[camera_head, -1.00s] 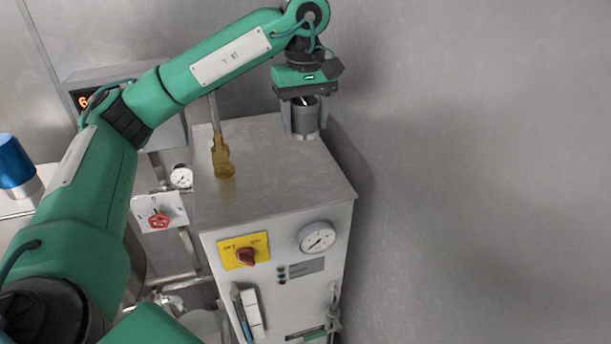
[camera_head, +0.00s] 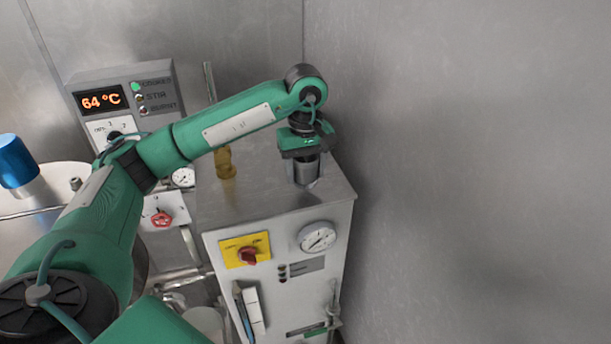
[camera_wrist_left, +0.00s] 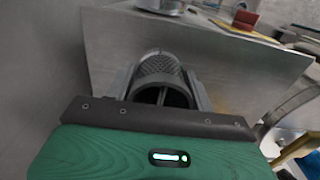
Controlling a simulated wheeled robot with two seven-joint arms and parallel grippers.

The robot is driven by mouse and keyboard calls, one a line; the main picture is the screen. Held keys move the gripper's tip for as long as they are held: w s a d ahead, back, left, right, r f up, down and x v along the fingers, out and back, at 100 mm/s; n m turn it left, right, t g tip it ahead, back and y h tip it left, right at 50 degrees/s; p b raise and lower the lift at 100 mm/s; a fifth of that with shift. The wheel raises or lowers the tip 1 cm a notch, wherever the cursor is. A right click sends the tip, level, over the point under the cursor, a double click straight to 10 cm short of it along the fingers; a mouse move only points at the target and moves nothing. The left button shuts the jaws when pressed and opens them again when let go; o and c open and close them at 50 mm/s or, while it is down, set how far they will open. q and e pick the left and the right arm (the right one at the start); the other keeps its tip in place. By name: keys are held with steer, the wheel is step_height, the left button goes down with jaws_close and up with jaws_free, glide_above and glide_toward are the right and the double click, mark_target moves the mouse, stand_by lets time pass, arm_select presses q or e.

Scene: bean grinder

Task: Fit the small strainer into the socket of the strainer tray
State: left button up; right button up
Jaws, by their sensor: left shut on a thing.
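The small strainer (camera_head: 306,169) is a grey metal cylinder held upright between the fingers of my left gripper (camera_head: 305,175). It is over the right part of the grey cabinet's top, close to that surface; I cannot tell whether it touches. In the left wrist view the strainer (camera_wrist_left: 160,72) shows a perforated mesh wall and an open mouth with a crossbar inside. My left gripper's fingers (camera_wrist_left: 160,85) are shut on its two sides. I cannot make out the strainer tray or its socket in either view. My right gripper is not in view.
The grey cabinet (camera_head: 245,205) carries a dial gauge, a yellow switch plate (camera_head: 245,249) and a brass-coloured fitting (camera_head: 225,163) on its top. A display box (camera_head: 125,95) reads 64 °C at the back left. A blue cylinder (camera_head: 14,162) stands far left. A bare wall is on the right.

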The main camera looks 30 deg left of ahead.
mark_target(305, 179)
arm_select(q)
step_height(305, 179, down, 2)
steer(key=shift+f+p, duration=0.15)
steer(key=shift+p, duration=0.25)
steer(key=shift+f, duration=0.2)
steer(key=shift+f+b, duration=0.25)
steer(key=shift+b, duration=0.1)
steer(key=o, duration=0.9)
steer(key=shift+r, duration=0.1)
steer(key=shift+c, duration=0.2)
steer(key=shift+o, duration=0.6)
